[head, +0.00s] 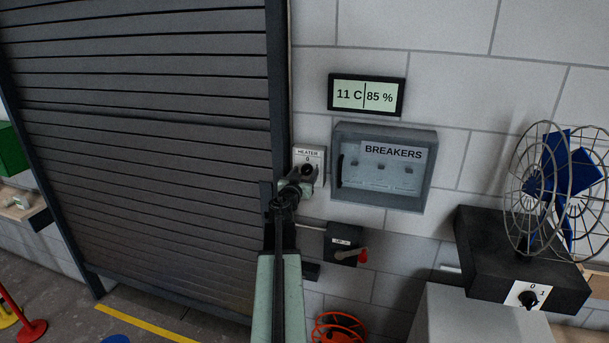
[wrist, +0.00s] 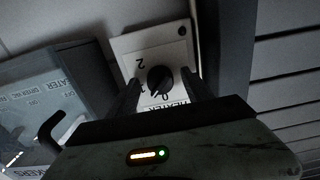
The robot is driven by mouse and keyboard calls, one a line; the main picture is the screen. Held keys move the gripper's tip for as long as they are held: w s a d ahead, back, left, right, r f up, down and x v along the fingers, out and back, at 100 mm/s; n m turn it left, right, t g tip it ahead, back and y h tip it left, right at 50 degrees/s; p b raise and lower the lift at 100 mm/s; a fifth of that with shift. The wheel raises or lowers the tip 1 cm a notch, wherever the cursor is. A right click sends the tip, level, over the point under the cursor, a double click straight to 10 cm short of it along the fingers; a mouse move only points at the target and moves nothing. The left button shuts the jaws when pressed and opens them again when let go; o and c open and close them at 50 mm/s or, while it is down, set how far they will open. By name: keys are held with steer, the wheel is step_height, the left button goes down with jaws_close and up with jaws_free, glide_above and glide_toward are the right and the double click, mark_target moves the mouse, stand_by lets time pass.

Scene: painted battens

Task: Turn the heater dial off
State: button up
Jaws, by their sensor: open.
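The heater dial (wrist: 160,79) is a round black knob on a pale plate (wrist: 178,42) marked 0, 1 and 2. The plate appears turned around in the wrist view, and I cannot tell surely which mark the dial points to. In the head view the heater plate (head: 312,153) is on the wall between the shutter and the breaker box, with the dial partly hidden by my gripper (head: 298,186). My gripper (wrist: 160,84) is open, one finger on either side of the dial. I cannot tell whether the fingers touch it.
The breaker box (head: 428,182) is close on the right, and the roller shutter (head: 150,150) is on the left. A black switch box with a red lever (head: 345,245) is below. A fan with a blue rotor (head: 565,165) stands far right. A display (head: 366,95) reads 11 C, 85 %.

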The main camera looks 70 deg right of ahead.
jaws_close()
steer(key=n, duration=0.4)
steer(key=shift+s+n, duration=0.1)
steer(key=shift+n, duration=2.5)
jaws_free()
